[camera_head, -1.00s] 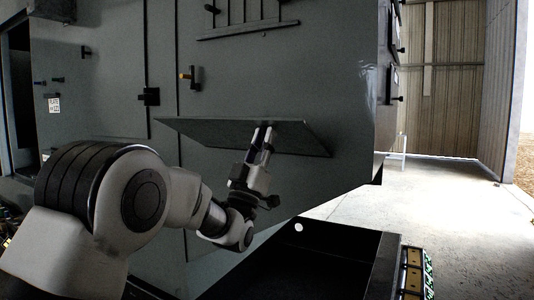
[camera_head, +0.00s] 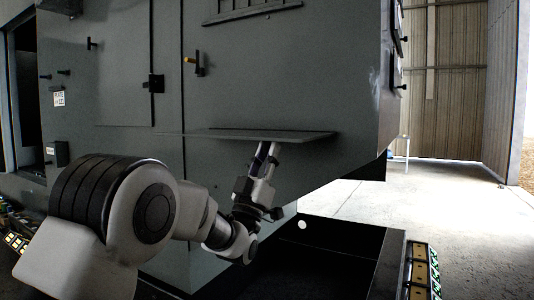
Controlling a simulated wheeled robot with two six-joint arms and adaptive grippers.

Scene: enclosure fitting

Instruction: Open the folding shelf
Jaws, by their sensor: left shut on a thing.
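The folding shelf (camera_head: 250,134) is a thin dark grey panel on the front of the large grey enclosure. It sticks out from the wall and looks close to level, seen nearly edge-on. My left gripper (camera_head: 266,152) reaches up from below and is shut on the shelf near its middle right. The fingertips meet the panel from its underside, and their exact contact is partly hidden by the shelf. My right gripper is not in view.
A dark open bin (camera_head: 340,240) stands below right. A strip with coloured parts (camera_head: 420,272) lies on its right. Concrete floor (camera_head: 460,210) is clear at the right.

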